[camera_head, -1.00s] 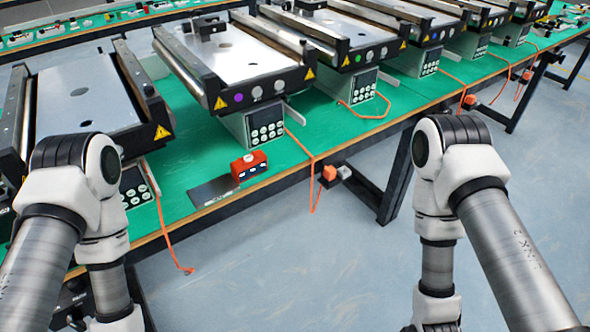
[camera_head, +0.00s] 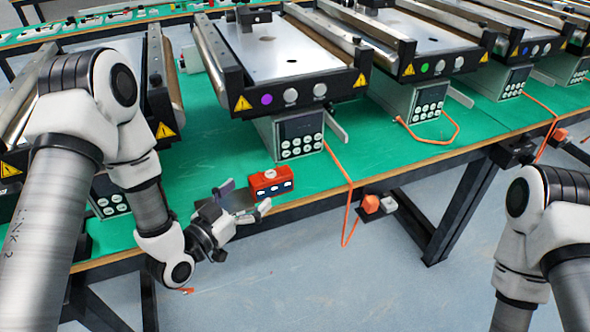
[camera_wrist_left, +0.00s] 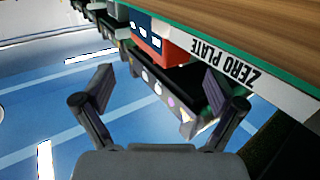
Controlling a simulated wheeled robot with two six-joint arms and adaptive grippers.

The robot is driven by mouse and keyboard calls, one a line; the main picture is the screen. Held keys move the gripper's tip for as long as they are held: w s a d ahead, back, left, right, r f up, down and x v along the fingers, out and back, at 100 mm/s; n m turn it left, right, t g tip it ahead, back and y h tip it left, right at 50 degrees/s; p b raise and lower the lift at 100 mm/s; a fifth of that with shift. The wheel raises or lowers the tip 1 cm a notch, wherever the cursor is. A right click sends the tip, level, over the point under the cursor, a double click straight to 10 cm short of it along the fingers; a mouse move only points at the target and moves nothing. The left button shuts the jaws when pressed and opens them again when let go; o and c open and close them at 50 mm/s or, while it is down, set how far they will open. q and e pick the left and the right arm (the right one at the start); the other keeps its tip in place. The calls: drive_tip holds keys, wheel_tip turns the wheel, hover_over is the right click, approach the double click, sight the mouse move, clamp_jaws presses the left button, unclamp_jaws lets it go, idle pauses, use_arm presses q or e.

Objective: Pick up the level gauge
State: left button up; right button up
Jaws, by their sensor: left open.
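The level gauge appears to be the small red box (camera_head: 271,183) with pale markings on its front. It stands on the green bench top near the front edge, and in the left wrist view the red box (camera_wrist_left: 158,45) lies beyond the fingers. My left gripper (camera_head: 245,198) is open and empty, just left of and in front of the red box, its fingers apart. The open fingers (camera_wrist_left: 160,105) also show in the left wrist view. My right gripper is out of view; only part of that arm shows at the right.
A plate lies beside the red box, partly hidden by my left gripper; its label "ZERO PLATE" (camera_wrist_left: 240,78) shows in the left wrist view. A mini conveyor (camera_head: 285,60) with a control box (camera_head: 298,135) stands behind. An orange cable (camera_head: 350,205) hangs over the bench edge.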

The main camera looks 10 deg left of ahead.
sight(262, 180)
use_arm(q)
drive_tip(key=shift+w+d+r, duration=0.1)
drive_tip(key=shift+w+r, duration=0.05)
drive_tip(key=shift+w, duration=0.4)
drive_tip(key=shift+w+d+r+p, duration=0.35)
drive_tip(key=shift+w+d+r, duration=0.05)
drive_tip(key=shift+d+r, duration=0.15)
drive_tip(key=x, duration=0.4)
drive_tip(key=shift+w+f, duration=0.25)
drive_tip(key=shift+f, duration=0.2)
drive_tip(key=shift+s+a+r, duration=0.1)
drive_tip(key=shift+s+r, duration=0.05)
drive_tip(key=shift+s, duration=0.05)
drive_tip(key=shift+w, duration=0.1)
clamp_jaws()
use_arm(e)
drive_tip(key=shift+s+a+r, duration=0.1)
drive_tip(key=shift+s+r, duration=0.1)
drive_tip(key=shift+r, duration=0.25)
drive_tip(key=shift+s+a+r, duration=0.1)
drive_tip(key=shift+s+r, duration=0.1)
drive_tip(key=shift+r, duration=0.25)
